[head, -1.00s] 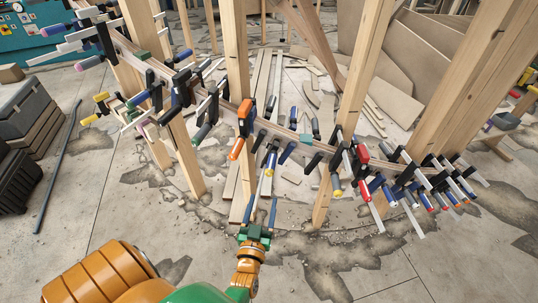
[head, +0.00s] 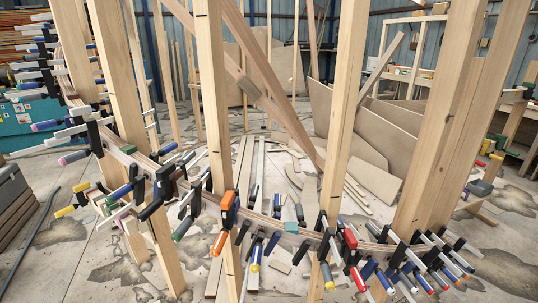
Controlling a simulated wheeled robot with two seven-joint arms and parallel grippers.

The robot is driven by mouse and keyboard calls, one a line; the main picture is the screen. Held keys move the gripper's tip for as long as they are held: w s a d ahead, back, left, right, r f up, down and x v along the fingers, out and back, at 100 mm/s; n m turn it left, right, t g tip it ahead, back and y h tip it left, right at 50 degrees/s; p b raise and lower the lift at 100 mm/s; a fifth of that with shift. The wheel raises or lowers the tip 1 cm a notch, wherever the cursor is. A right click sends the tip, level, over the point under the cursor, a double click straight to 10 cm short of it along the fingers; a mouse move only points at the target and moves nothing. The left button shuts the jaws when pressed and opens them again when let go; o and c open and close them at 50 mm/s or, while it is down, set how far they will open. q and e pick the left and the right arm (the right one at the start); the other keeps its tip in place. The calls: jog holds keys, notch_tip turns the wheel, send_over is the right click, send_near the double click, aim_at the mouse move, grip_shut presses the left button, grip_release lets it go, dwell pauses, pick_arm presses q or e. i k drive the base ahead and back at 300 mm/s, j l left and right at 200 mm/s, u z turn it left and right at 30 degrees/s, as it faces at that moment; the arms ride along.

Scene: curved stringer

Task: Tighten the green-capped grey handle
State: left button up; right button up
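A dark grey clamp handle with a green end (head: 183,228) points down and left below the curved wooden stringer, left of the middle upright, in the head view. It appears to be the green-capped grey handle. Its clamp sits among several others gripping the stringer, so its screw is partly hidden. My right gripper is not in view.
The stringer (head: 262,220) curves across the view with many clamps projecting on both sides. Tall wooden uprights (head: 212,100) stand along it as obstacles. Dark cases (head: 14,200) stand at the left edge. Boards lie on the concrete floor behind.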

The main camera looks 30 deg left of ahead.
aim_at(182, 230)
jog(key=u, duration=1.65)
